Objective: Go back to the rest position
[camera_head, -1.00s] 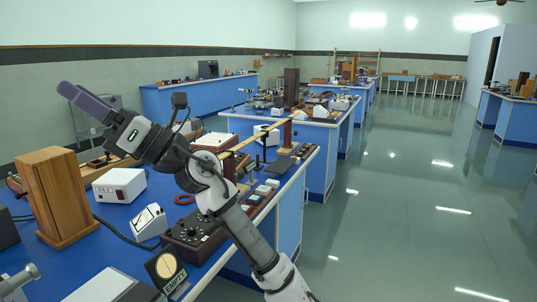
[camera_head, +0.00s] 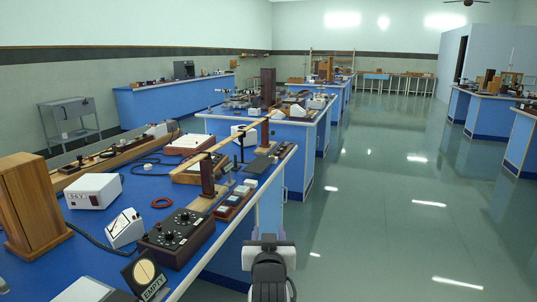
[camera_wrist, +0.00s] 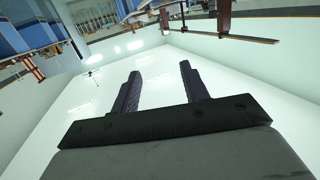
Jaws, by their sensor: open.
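My gripper (camera_wrist: 158,92) shows in the wrist view with its two dark fingers apart and nothing between them. Behind the fingers are the pale ceiling and walls, with benches at the top edge. In the head view my gripper is out of sight; only a part of my folded arm shows at the bottom middle, beside the near blue bench (camera_head: 226,242) and over the floor.
The near bench holds a wooden cabinet (camera_head: 28,203), a white box (camera_head: 93,191), a black dial box (camera_head: 176,238), a white meter (camera_head: 125,227) and a round EMPTY sign (camera_head: 145,273). The green floor (camera_head: 400,210) to the right is open. More blue benches stand further back.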

